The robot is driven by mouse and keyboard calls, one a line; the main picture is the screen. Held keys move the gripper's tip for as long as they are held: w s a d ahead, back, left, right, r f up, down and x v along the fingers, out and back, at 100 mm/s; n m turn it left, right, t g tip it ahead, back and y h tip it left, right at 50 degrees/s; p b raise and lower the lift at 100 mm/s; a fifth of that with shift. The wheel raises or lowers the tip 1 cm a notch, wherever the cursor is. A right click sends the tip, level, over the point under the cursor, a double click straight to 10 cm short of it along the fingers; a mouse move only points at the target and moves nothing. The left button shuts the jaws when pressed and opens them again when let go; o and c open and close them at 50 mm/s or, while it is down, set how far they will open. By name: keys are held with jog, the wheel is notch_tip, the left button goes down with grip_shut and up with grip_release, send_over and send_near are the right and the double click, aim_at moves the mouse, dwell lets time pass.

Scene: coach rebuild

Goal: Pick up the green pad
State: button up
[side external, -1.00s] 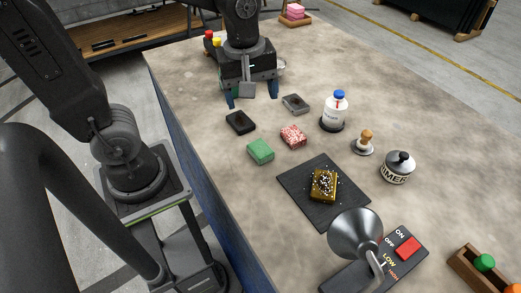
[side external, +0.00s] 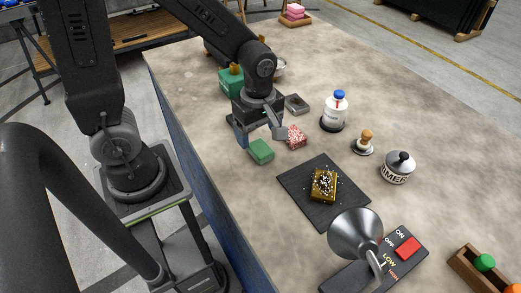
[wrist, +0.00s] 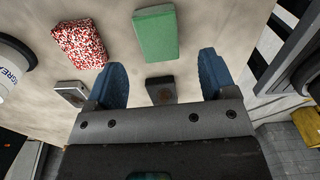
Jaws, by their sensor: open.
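The green pad (side external: 261,151) is a small block lying flat on the table. In the wrist view the green pad (wrist: 155,35) lies ahead of the fingertips, between their lines and apart from them. My gripper (side external: 258,138) is open and empty, just behind the pad in the side view. In the wrist view my gripper (wrist: 161,75) shows two blue fingers spread wide.
A red-and-white speckled block (side external: 297,137) lies close to the right of the pad. A dark mat (side external: 298,196) with a gold block (side external: 324,184) lies in front. A grey block (side external: 297,104) and a white bottle (side external: 334,112) stand farther back. A dark block (wrist: 160,90) shows between my fingers.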

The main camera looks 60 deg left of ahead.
aim_at(259, 147)
jog(key=shift+d+f, duration=0.1)
jog(key=shift+f, duration=2.3)
jog(key=shift+c, duration=0.4)
jog(key=c, duration=0.9)
